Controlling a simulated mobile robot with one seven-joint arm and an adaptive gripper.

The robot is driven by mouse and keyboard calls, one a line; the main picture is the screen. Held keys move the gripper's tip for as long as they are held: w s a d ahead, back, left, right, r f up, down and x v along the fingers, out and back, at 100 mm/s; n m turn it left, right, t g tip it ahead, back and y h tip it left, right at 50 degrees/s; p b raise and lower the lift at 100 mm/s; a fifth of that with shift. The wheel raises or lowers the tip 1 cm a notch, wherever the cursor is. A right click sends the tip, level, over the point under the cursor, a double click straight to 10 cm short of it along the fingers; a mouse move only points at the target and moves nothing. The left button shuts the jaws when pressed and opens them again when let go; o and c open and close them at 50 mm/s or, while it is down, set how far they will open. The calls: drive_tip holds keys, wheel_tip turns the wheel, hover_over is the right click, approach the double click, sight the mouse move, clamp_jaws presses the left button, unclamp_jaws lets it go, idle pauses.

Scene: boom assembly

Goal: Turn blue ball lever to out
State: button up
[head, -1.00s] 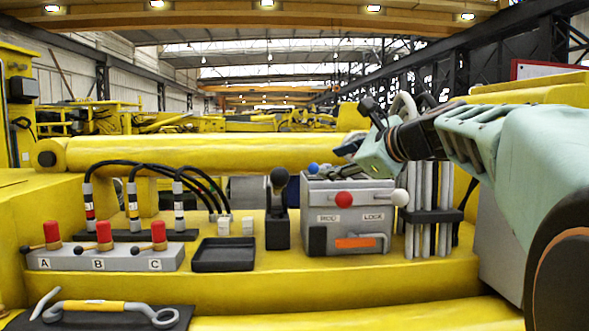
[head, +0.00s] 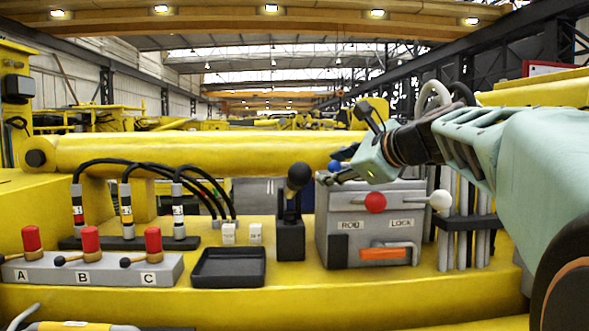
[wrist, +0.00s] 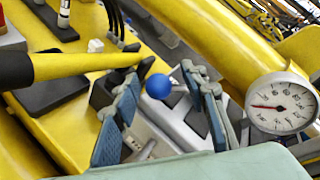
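The blue ball (head: 334,165) is at the top back left of a grey box (head: 375,215) with ROD and LOCK labels. Its lever arm is mostly hidden. My gripper (head: 334,178) is beside the ball in the head view and partly covers it. In the wrist view the blue ball (wrist: 158,86) shows whole in the gap between the two blue-padded fingers of my gripper (wrist: 160,76). The fingers are apart, with visible space on both sides of the ball. I see no contact.
A black-knobbed lever (head: 298,178) stands close at left. A yellow beam (head: 200,153) runs behind. A dial gauge (wrist: 282,104) shows in the wrist view.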

drive_tip(key=shift+s, duration=0.1)
drive_tip(key=shift+f, duration=0.1)
clamp_jaws()
